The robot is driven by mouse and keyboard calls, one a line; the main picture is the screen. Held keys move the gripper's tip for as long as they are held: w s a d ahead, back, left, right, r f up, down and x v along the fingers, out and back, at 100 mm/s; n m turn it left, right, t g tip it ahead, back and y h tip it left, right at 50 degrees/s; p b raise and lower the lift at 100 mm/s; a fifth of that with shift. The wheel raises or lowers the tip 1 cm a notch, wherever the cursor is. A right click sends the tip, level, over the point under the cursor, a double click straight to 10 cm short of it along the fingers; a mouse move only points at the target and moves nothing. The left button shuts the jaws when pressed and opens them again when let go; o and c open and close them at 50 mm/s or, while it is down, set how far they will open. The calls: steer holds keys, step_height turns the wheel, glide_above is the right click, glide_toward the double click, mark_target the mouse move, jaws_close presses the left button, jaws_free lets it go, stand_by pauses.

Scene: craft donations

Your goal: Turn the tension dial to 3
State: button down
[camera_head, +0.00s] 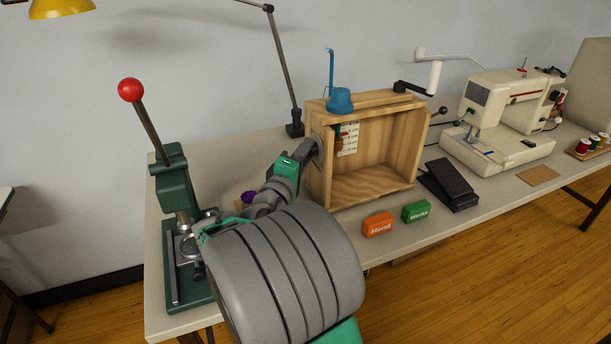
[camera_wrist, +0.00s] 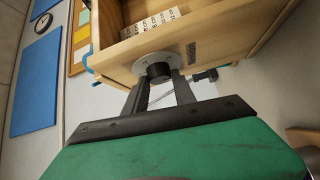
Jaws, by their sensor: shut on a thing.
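The tension dial is a black knob (camera_wrist: 158,73) on a round pale plate (camera_wrist: 147,62), set on the side wall of an open wooden box (camera_wrist: 220,50). In the head view the wooden box (camera_head: 365,186) stands on the table and the dial plate (camera_head: 319,149) shows on its left side. My gripper (camera_wrist: 159,85) has one finger on each side of the knob and is shut on it. In the head view my gripper (camera_head: 309,152) reaches the box's left wall and mostly hides the knob. The dial's marks and setting are too small to read.
A green press with a red-balled lever (camera_head: 172,185) stands left of my arm. Orange (camera_head: 378,225) and green (camera_head: 415,212) blocks lie before the box, with a black pedal (camera_head: 450,184) and sewing machine (camera_head: 505,115) to the right. A blue object (camera_head: 340,101) sits on top.

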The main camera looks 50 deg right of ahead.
steer(key=m+b, duration=0.1)
steer(key=b, duration=0.1)
steer(key=m+h+b, duration=0.1)
steer(key=b, duration=0.2)
steer(key=shift+f+h, duration=0.3)
steer(key=shift+r, duration=0.1)
steer(key=c, duration=1)
jaws_free()
steer(key=shift+c, duration=0.2)
steer(key=b+v, duration=0.2)
steer(key=v, duration=0.6)
steer(key=shift+b, duration=0.3)
